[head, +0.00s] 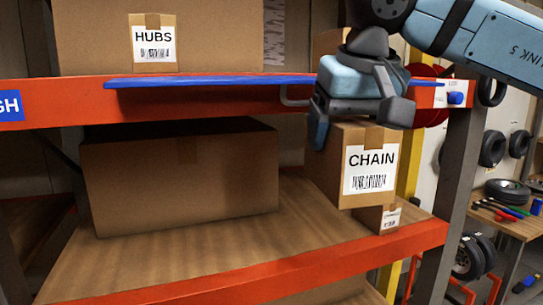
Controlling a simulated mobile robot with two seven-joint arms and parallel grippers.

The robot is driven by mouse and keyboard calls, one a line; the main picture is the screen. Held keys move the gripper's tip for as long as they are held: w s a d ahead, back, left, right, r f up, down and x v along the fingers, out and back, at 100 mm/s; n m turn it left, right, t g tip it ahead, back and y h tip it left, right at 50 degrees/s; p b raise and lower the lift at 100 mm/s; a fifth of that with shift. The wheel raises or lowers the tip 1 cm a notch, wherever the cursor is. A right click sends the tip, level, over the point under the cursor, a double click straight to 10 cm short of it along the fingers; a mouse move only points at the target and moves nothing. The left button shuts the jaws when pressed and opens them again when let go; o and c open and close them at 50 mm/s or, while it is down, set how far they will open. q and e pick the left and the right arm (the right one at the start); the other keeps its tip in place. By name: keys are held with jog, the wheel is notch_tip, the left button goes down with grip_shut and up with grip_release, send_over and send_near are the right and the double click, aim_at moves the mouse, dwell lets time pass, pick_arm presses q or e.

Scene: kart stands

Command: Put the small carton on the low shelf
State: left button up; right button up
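The small brown carton (378,221) with a little white label is at the front right of the low shelf (235,250), by its orange front edge. A larger carton marked CHAIN (328,180) is just above or behind it in the picture; I cannot tell whether they touch. My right gripper (350,125) is in front of the upper orange beam, over the top of the CHAIN carton. One finger points down by that carton's left side; the other fingertip is not clear, so I cannot tell its opening or whether it touches. My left gripper is not in view.
A large plain carton (185,185) fills the low shelf's left and back. Bare shelf lies in front of it. A HUBS carton (190,20) stands on the upper shelf. A blue bar (200,82) runs along the upper beam (60,105). A grey post (455,190) bounds the right side.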

jog(key=w+d+f, duration=0.1)
jog(key=d+f, duration=0.2)
jog(key=f, duration=1)
jog(key=w+d+f+m, duration=0.1)
jog(key=d+f, duration=0.3)
jog(key=f, duration=0.9)
jog(key=w+d+f, duration=0.1)
jog(key=d+f, duration=0.3)
jog(key=f, duration=0.9)
jog(key=shift+w+d+f+m, duration=0.15)
jog(key=shift+w+d+m, duration=0.1)
jog(key=shift+w+m, duration=0.1)
jog(key=shift+d+h, duration=0.1)
jog(key=shift+h, duration=0.2)
